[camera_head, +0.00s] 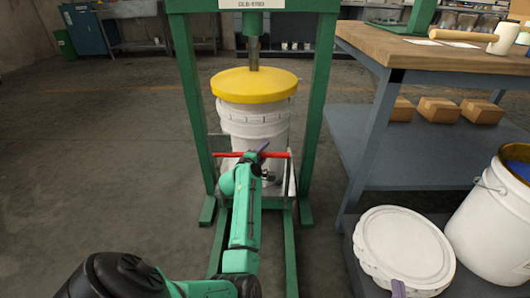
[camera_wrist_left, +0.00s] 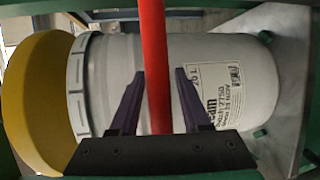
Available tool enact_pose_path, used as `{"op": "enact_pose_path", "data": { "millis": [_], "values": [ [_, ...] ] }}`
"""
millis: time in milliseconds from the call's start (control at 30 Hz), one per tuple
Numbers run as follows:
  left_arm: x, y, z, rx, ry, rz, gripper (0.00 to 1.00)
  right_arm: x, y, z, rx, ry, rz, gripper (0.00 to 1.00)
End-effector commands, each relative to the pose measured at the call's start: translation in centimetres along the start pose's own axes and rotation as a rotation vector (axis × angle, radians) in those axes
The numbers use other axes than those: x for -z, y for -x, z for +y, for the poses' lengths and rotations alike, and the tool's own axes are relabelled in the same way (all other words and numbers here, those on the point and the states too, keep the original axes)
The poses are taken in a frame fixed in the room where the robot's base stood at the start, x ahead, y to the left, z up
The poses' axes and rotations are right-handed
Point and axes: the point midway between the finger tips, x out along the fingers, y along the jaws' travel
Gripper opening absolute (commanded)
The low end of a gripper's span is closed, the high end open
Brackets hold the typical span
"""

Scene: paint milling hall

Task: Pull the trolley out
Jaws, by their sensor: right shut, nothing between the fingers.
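The trolley stands inside a green press frame, with its red handle bar (camera_head: 228,155) across the front. A white bucket (camera_head: 254,124) with a yellow lid (camera_head: 254,85) stands on it, under the press rod. My left gripper (camera_head: 261,150) is at the bar in the head view. In the left wrist view, its open dark fingers (camera_wrist_left: 159,85) stand either side of the red bar (camera_wrist_left: 155,50), with a gap showing on the right. The bucket (camera_wrist_left: 205,75) lies behind the bar. My right gripper (camera_head: 398,288) shows only as a purple fingertip at the bottom edge.
A workbench (camera_head: 440,58) with a mallet (camera_head: 503,38) on top and cardboard boxes (camera_head: 438,109) on its shelf stands at the right. An open white pail (camera_head: 490,225) and white lids (camera_head: 403,245) are at the lower right. The floor left of the press is clear.

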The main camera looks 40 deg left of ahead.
Motion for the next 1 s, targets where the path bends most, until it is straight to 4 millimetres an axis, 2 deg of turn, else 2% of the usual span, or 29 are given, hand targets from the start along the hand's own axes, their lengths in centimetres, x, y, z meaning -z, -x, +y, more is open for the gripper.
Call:
{"op": "enact_pose_path", "data": {
  "millis": [33,100,1000],
  "values": [
    [0.0,0.0,0.0,0.0,0.0,0.0,0.22,0.0,0.0,-0.01,0.0,0.0,0.0,0.0],
    [0.0,0.0,-0.01,0.0,0.0,0.0,0.0,-0.01,0.01,-0.02,0.0,-0.001,0.0,0.0],
    [-0.02,0.0,-0.1,0.002,0.0,-0.001,0.0,-0.13,0.04,0.01,-0.001,-0.002,-0.003,0.0]
  ]
}}
